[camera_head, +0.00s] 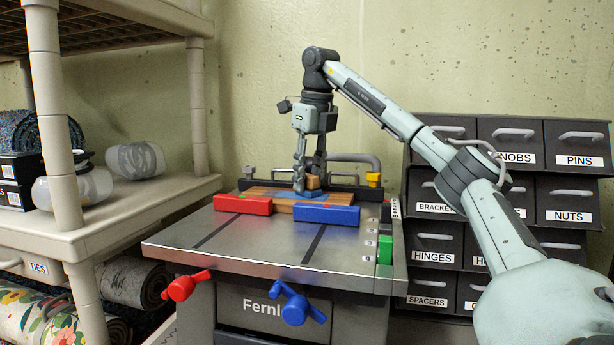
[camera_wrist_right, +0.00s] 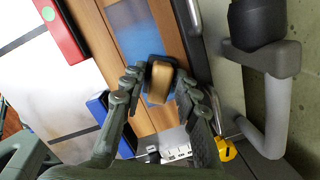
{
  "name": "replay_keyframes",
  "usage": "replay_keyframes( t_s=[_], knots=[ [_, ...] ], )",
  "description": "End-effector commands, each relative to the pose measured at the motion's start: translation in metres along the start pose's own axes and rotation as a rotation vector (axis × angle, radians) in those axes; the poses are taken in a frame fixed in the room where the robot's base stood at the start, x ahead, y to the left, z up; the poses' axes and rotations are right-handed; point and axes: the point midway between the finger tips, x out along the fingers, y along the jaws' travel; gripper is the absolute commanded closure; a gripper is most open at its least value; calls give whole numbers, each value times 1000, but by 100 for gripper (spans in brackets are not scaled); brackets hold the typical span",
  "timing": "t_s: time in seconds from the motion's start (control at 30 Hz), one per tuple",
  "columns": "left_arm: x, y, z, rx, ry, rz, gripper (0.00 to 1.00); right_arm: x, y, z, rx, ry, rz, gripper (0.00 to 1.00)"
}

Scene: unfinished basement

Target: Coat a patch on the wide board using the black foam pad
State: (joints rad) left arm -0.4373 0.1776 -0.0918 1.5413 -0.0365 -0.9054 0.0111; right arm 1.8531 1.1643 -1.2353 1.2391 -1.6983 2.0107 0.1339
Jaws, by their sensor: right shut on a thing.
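My right gripper (camera_head: 309,180) is shut on the foam pad (camera_head: 314,182), gripping its tan wooden block. In the right wrist view the fingers (camera_wrist_right: 160,88) close around the pad (camera_wrist_right: 160,82), with a dark layer beyond the block. The pad is at the board's surface; I cannot tell if it presses on it. The wide board (camera_head: 257,191) is brown wood and lies on the bench top behind the red and blue blocks. A blue coated patch (camera_head: 287,193) shows on it, and in the wrist view the blue (camera_wrist_right: 136,45) runs up to the pad. My left gripper is out of view.
A red block (camera_head: 243,205) and a blue block (camera_head: 326,214) stand along the board's near edge. A metal bench top (camera_head: 265,240) is clear in front. Black labelled drawers (camera_head: 435,243) stand right, a beige shelf (camera_head: 140,205) left. A grey handle (camera_head: 355,158) rises behind the board.

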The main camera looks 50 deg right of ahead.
Motion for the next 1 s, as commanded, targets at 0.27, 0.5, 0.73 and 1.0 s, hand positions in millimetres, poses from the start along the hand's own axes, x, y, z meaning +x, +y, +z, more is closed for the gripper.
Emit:
replay_keyframes(
  t_s=[0.27,0.5,0.73,1.0],
  knots=[
    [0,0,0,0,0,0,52,-2,20,-12,-2,-1,0,93],
    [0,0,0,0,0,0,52,-3,22,-17,1,-1,0,93],
    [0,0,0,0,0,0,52,-3,15,-28,0,-1,1,93],
    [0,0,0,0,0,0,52,-1,0,-20,2,1,2,93]
  ],
)
